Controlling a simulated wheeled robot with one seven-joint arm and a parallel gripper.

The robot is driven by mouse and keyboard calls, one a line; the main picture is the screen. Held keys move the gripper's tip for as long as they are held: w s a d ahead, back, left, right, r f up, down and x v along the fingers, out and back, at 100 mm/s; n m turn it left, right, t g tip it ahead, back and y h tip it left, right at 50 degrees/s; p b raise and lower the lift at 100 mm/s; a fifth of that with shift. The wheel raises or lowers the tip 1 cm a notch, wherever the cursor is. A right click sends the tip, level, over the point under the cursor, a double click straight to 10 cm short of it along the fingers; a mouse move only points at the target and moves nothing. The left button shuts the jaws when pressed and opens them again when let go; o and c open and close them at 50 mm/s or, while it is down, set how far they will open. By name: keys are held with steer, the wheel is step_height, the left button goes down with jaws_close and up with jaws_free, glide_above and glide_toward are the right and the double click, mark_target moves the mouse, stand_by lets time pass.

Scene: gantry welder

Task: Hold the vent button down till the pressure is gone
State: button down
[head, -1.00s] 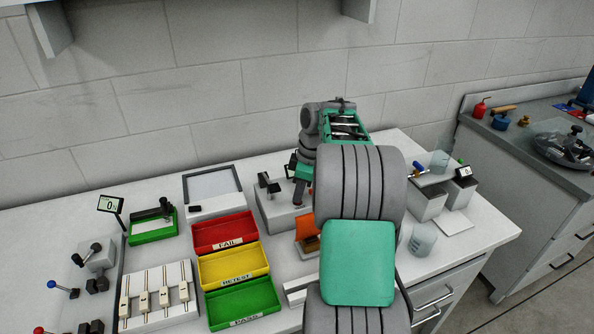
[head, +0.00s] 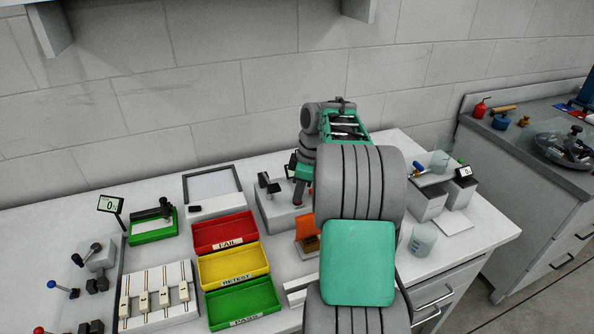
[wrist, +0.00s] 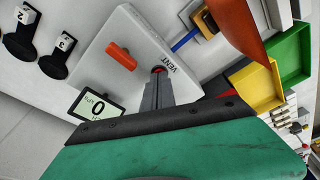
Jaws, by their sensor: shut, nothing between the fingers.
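The red vent button (wrist: 158,70) sits beside the word VENT on a pale grey block (wrist: 112,27) in the wrist view. My gripper (wrist: 157,80) is shut, with nothing held, and its fingertips are at the button and partly cover it. I cannot tell whether the button is pressed in. A small display (wrist: 97,106) beside the block reads 0. An orange-red handle (wrist: 121,56) stands on the same block. In the head view my gripper (head: 299,190) points down at the grey block, and my arm hides much of it.
Red, yellow and green trays (head: 232,232) stand left of my arm. A sloped frame (head: 212,184) stands behind them. Black numbered posts (wrist: 57,57) are near the block.

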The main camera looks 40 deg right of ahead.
step_height(320, 180, up, 5)
steer(key=p, duration=0.4)
